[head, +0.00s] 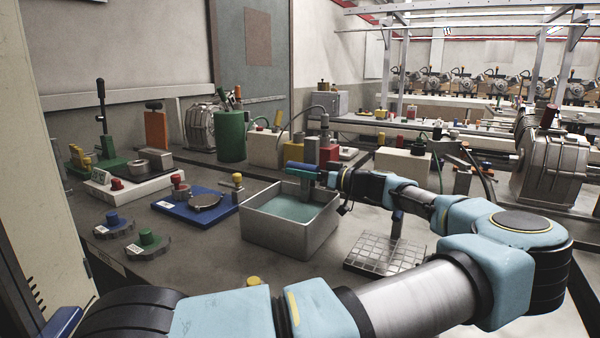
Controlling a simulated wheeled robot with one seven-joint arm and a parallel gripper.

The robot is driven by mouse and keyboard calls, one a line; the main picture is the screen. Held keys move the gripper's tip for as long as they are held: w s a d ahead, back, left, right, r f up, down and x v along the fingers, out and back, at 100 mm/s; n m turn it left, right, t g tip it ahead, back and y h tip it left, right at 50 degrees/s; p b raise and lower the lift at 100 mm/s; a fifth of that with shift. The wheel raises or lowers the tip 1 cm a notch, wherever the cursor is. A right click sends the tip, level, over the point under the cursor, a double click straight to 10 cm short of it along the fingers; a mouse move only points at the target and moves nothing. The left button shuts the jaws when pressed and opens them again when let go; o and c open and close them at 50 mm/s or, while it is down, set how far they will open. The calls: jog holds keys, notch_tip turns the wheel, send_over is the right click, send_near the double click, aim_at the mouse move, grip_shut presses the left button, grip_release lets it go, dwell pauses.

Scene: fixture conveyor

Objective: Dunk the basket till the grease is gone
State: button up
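A grey metal wash tank (318,238) with teal liquid (290,209) stands on the bench at the middle of the head view. My gripper (313,176) reaches in from the right over the tank's back right rim. A blue bar (299,166) lies at its tip, and a narrow grey-green upright piece (306,187) hangs below it toward the liquid. I cannot tell whether these belong to the basket. The fingertips are too small to make out, so I cannot tell if they grip the bar. No basket body or grease shows clearly; anything under the liquid is hidden.
A blue plate with fittings (195,213) lies left of the tank. A gridded metal plate (384,255) lies to the right, under my arm. A green cylinder (230,137) and boxes stand behind.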

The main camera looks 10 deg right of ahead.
jog(key=b+v, duration=0.3)
jog(key=v, duration=0.7)
jog(key=shift+s+d, duration=0.25)
jog(key=shift+d, duration=0.05)
jog(key=shift+r, duration=0.1)
notch_tip(320, 180, up, 5)
jog(key=p, duration=0.6)
jog(key=b, duration=0.4)
send_near(311, 170)
jog(key=w, duration=0.2)
jog(key=p+x, duration=0.1)
jog(key=x, duration=0.3)
jog(key=p+x, duration=0.2)
jog(key=x, duration=0.3)
jog(key=shift+w+a+f, duration=0.1)
jog(key=shift+a+f, duration=0.15)
jog(key=shift+p+x, duration=0.35)
jog(key=shift+x, duration=0.5)
jog(key=shift+f, duration=0.15)
